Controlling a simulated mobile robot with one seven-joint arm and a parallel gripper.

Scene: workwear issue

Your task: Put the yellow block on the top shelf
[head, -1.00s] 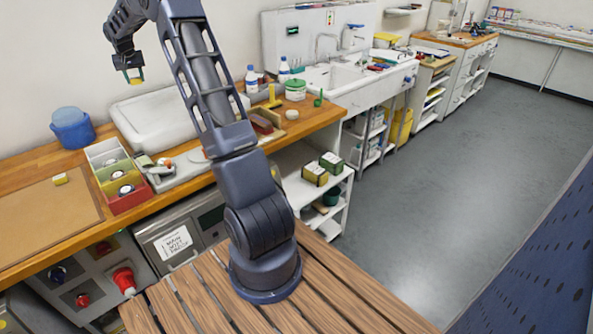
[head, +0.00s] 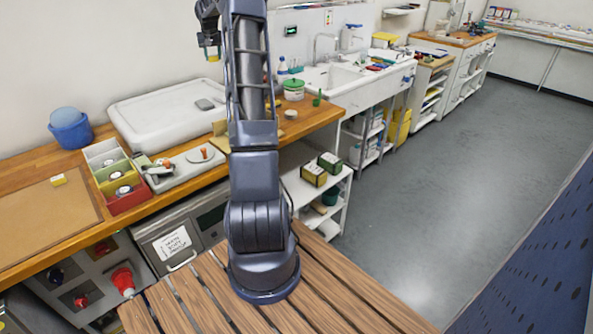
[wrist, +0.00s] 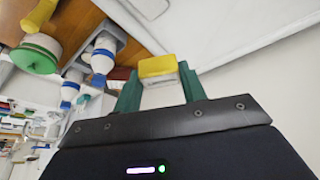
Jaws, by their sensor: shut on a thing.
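My gripper (head: 209,52) is up at the top of the head view, high above the white tub on the workbench. It is shut on a small yellow block (wrist: 158,67), held between the green fingers in the wrist view; a yellow bit of the block (head: 213,58) also shows in the head view. Below the bench's right end is a white shelf unit, and its upper shelf (head: 291,181) carries two dark green and yellow boxes (head: 321,169). Part of the unit is hidden behind my arm.
The wooden bench holds a white tub (head: 165,113), a blue bucket (head: 71,129), a partitioned bin (head: 131,204) and a board with a small yellow item (head: 58,180). A green-lidded jar (head: 293,90) stands near the bench's right end. The grey floor (head: 440,190) is clear.

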